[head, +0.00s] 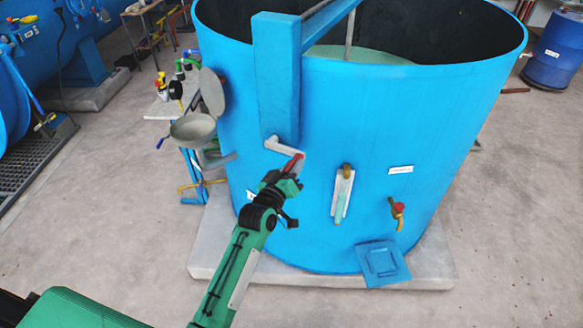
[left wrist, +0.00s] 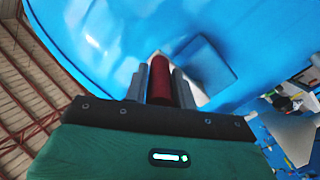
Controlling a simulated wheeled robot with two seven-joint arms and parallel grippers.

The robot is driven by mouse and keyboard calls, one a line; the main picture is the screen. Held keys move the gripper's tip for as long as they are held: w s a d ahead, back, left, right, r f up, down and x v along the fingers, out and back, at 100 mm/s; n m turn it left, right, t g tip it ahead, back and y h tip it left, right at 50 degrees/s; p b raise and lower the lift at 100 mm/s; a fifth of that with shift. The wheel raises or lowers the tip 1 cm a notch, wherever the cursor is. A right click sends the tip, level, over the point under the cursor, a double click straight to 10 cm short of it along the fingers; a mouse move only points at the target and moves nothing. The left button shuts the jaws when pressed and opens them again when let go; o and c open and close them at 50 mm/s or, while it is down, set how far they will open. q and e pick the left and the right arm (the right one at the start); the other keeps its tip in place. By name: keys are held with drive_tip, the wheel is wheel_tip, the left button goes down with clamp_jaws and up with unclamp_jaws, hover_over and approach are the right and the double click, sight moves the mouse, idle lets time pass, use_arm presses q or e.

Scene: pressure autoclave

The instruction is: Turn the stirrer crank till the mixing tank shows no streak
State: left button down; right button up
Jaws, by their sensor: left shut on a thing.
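The blue mixing tank (head: 330,150) stands in the middle of the head view, open at the top. Pale green liquid (head: 360,55) shows inside; I see no clear streak on the part in view, and the near wall hides the rest. The grey stirrer crank (head: 284,146) sits at the foot of a blue box post on the tank's front. My left gripper (head: 291,172) is shut on the crank's red handle. In the left wrist view the red handle (left wrist: 160,80) lies between the two grey fingers. My right gripper is not in view.
A sight gauge (head: 343,192), a red-handled tap (head: 397,209) and a blue plate (head: 383,262) are on the tank front, right of my gripper. A round pan (head: 192,130) is at the left. A blue drum (head: 553,50) stands far right. Floor in front is clear.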

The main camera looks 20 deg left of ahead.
use_arm(q)
drive_tip(key=shift+r, duration=0.25)
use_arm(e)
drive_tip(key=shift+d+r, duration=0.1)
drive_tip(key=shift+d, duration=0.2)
use_arm(q)
drive_tip(key=c, duration=1.1)
unclamp_jaws()
drive_tip(key=shift+c, duration=0.2)
drive_tip(key=shift+f, duration=0.1)
drive_tip(key=shift+s+a+f, duration=0.1)
drive_tip(key=shift+s+f, duration=0.05)
drive_tip(key=shift+s, duration=0.4)
drive_tip(key=s+a+b, duration=0.1)
drive_tip(key=s+b, duration=0.3)
drive_tip(key=s, duration=0.8)
drive_tip(key=shift+s+a+r, duration=0.2)
drive_tip(key=shift+s+a, duration=0.1)
drive_tip(key=shift+a, duration=0.1)
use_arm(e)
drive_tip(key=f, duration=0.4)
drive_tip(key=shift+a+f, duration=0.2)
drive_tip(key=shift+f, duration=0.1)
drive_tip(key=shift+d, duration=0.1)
